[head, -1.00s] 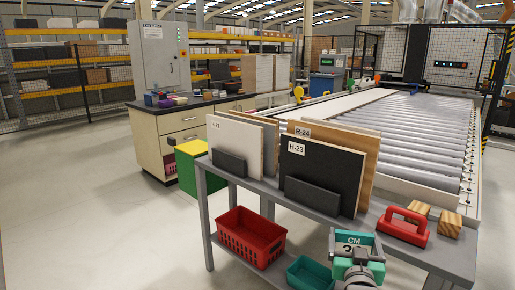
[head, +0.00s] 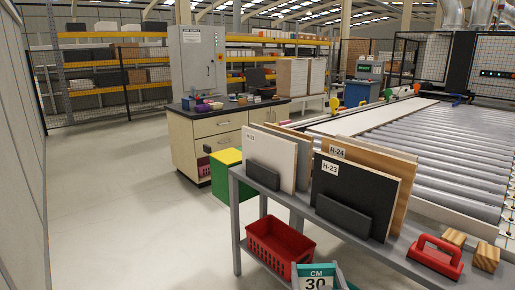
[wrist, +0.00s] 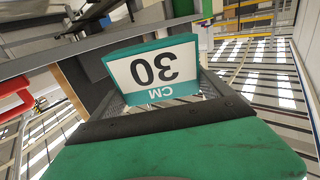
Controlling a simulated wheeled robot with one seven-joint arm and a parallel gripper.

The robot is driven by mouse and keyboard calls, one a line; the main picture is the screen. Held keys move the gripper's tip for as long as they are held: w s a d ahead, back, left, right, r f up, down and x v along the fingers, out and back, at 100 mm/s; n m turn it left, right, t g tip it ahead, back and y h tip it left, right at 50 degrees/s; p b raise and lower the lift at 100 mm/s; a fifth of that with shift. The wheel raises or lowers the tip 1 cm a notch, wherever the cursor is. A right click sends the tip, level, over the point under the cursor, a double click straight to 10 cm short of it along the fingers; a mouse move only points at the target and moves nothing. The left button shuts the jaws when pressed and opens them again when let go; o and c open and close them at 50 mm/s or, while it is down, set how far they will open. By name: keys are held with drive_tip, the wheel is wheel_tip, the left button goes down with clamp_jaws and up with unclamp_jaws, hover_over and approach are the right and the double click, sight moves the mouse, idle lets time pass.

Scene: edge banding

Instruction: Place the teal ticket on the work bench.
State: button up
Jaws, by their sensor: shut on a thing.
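The teal ticket (head: 315,278) has a white panel reading CM 30 and shows at the bottom edge of the head view, in front of the grey table. In the wrist view the ticket (wrist: 155,72) appears upside down, held in my gripper (wrist: 150,105). My gripper is shut on it; its grip on the ticket's edge is partly hidden by the dark pad. The work bench (head: 192,132), with cream drawers and a dark top, stands farther back, left of centre, well apart from the ticket. Small bowls and boxes sit on its top.
The grey table (head: 410,262) nearby bears upright panels (head: 355,195), a red clamp-like handle (head: 436,257) and wooden blocks. A red basket (head: 277,246) sits beneath it. A green bin with a yellow lid (head: 226,175) stands beside the bench. Floor at left is clear.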

sight(316, 266)
drive_tip(key=s+r+p, duration=0.4)
drive_tip(key=r+p, duration=1)
drive_tip(key=r, duration=0.4)
drive_tip(key=shift+s, duration=0.15)
